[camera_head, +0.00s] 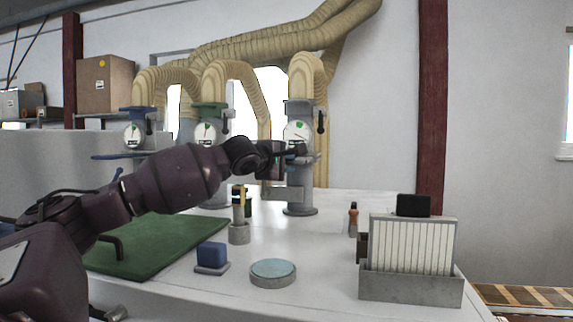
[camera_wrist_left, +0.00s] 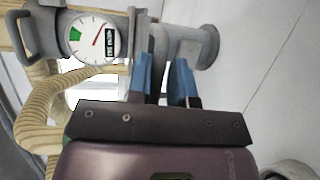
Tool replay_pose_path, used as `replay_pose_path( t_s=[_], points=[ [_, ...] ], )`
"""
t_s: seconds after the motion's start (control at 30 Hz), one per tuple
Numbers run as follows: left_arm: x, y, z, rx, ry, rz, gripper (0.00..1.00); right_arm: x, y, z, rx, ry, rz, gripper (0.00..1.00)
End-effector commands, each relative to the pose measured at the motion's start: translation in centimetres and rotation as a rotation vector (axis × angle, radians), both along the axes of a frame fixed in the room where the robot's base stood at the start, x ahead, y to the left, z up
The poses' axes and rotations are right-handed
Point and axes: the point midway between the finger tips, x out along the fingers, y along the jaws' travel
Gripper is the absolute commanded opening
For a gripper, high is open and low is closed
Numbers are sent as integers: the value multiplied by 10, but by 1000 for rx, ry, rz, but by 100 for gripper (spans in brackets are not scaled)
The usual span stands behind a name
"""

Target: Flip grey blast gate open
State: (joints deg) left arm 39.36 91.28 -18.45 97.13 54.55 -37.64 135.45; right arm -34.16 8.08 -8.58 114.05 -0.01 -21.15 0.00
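The grey blast gate (camera_head: 299,110) is the rightmost of three duct pipes, with a grey collar, a round white gauge (camera_head: 296,132) and a dark lever hanging at its right side (camera_head: 320,122). In the left wrist view its grey pipe lies sideways, with the gauge (camera_wrist_left: 94,38) showing a green sector and a red needle. My left gripper (camera_head: 290,155) is at the pipe, just below the gauge. Its two blue-sided fingers (camera_wrist_left: 164,75) are apart with a gap between them and overlap the pipe in that view. I cannot tell whether they touch it. My right gripper is not in view.
On the white bench are a green mat (camera_head: 165,245), a blue block (camera_head: 212,254), a round pad (camera_head: 273,270) and a grey rack of panels (camera_head: 410,288). The bench is clear between pad and rack.

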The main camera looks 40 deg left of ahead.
Motion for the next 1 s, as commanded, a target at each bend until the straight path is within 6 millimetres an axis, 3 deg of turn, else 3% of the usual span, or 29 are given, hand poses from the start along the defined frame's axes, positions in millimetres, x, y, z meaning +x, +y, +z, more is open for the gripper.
replay_pose_path(
  t_s=[0.03, 0.1, 0.47, 0.77, 1.0],
  points=[
    [0, 0, 0, 0, 0, 0, 28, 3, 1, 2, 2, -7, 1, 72],
    [0, 0, 0, 0, -1, 1, 37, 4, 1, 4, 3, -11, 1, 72],
    [-3, 2, 1, 2, -3, 3, 37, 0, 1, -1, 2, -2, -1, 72],
    [-28, -2, 1, 7, 2, 4, 37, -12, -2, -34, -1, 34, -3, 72],
    [-42, 3, 7, 2, -3, 12, 37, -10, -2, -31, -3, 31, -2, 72]
  ],
)
